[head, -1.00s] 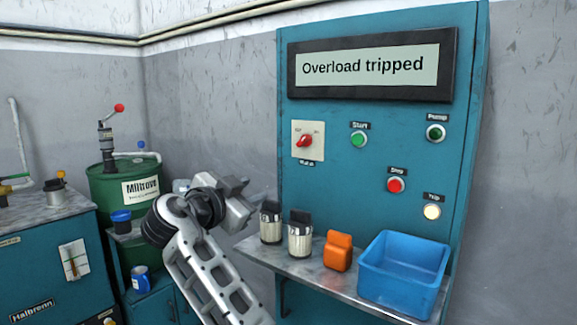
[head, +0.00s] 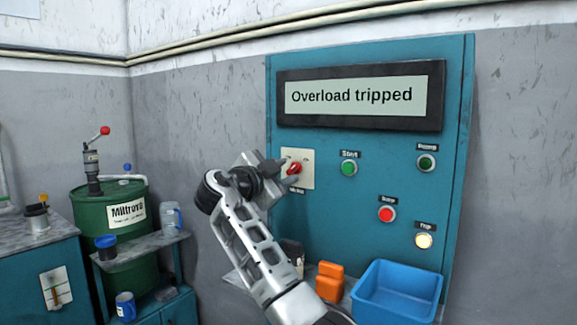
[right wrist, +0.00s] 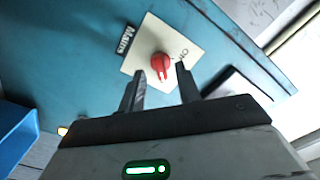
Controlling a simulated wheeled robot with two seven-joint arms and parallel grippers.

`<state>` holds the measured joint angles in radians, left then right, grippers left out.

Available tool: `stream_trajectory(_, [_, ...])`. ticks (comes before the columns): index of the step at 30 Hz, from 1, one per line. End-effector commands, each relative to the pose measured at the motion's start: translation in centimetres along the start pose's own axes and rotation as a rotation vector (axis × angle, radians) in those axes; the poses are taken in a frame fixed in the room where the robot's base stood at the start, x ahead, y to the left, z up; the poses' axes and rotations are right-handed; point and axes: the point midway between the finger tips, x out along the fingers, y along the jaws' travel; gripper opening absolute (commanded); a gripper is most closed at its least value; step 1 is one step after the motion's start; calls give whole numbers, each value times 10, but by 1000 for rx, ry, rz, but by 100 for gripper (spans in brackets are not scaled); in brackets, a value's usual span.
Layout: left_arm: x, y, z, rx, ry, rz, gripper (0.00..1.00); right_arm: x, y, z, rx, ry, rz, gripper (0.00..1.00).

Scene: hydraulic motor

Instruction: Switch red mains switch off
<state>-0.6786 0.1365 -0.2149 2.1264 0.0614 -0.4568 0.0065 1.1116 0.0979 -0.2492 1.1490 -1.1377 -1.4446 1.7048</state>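The red mains switch (head: 294,169) is a rotary knob on a pale square plate (head: 305,158) at the left of the teal control panel. In the right wrist view the red knob (right wrist: 161,66) shows just beyond my fingertips, roughly between them, with a "Mains" label beside its plate. My right gripper (head: 281,170) is in front of the switch from the left. In the right wrist view this gripper (right wrist: 158,76) is open, with its two fingers apart and nothing held. I cannot tell whether a finger touches the knob. My left gripper is out of view.
The panel's display (head: 355,96) reads "Overload tripped". A green start button (head: 349,168) and red stop button (head: 387,214) lie right of the switch. Below, an orange object (head: 330,281) and a blue bin (head: 398,291) stand on the shelf. A green drum (head: 110,215) stands left.

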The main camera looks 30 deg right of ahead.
Motion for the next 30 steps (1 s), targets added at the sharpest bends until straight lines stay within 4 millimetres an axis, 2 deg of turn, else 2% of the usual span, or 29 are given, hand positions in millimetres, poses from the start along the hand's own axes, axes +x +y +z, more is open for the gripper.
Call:
stream_trajectory(3, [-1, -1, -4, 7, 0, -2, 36, 15, -1, -1, -2, 1, 0, 34])
stream_trajectory(6, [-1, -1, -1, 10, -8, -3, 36, 21, -1, 0, -1, 0, -1, 34])
stream_trajectory(16, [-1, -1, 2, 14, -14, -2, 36, 24, 0, 0, 0, -1, -1, 34])
stream_trajectory(19, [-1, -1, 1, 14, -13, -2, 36, 23, 0, 0, 0, -1, -1, 6])
stream_trajectory(20, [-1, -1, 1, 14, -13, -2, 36, 23, 0, 0, 0, -1, -1, 3])
stream_trajectory(30, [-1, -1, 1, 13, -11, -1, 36, 23, 0, 1, -36, 0, 0, 3])
